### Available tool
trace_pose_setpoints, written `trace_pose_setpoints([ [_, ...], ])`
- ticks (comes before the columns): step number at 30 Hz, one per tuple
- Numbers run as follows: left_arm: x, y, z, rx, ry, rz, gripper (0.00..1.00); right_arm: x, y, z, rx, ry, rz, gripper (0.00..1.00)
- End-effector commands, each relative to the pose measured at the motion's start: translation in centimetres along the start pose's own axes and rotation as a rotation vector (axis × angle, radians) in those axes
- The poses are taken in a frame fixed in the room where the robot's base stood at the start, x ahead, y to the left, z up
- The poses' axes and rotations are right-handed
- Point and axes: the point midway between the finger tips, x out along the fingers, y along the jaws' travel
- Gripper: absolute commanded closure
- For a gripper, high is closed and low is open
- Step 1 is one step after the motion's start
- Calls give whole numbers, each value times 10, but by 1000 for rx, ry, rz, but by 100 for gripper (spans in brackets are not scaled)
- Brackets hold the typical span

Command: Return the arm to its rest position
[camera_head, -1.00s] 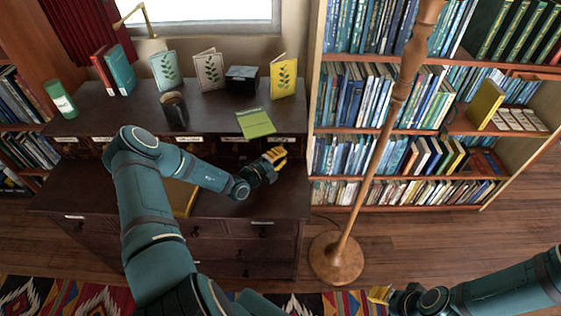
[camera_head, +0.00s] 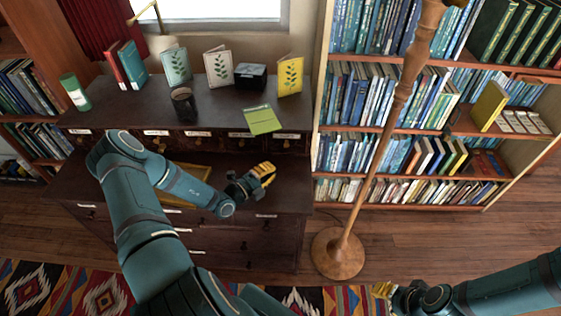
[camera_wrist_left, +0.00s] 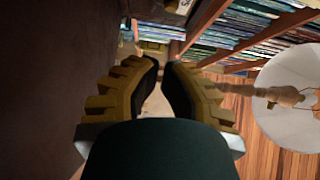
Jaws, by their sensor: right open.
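My left arm, teal, reaches in from the left over the dark wooden desk (camera_head: 150,112). My left gripper (camera_head: 268,172), with yellow and black fingers, is above the right part of the desk's lower surface and points right. In the left wrist view its fingers (camera_wrist_left: 162,68) stand apart with a gap between them and nothing held. My right gripper (camera_head: 380,290) is at the lower right, over the floor near the rug's edge. It is open, and its fingertips are small in view.
A wooden floor lamp (camera_head: 340,253) stands right of the desk, before the bookshelf (camera_head: 420,132). A yellow-framed tray (camera_head: 190,171) lies beneath my left forearm.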

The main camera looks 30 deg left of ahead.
Motion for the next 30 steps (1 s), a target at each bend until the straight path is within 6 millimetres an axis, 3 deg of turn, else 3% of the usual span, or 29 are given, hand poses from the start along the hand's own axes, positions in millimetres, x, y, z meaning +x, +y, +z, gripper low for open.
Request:
trace_pose_setpoints([
  [7,-27,0,0,-1,0,0,100,-3,0,-1,2,3,1,53],
  [17,-28,0,-8,13,27,5,100,-3,0,-1,2,3,1,53],
  [20,-19,0,-36,74,132,29,100,-3,0,-1,2,3,1,53],
  [23,-12,2,-90,210,339,63,100,-3,0,-1,2,3,1,53],
  [25,-13,5,-139,354,537,78,100,-3,0,-1,2,3,1,53],
  [30,-52,20,-244,839,1093,16,100,-3,0,-1,2,3,1,53],
])
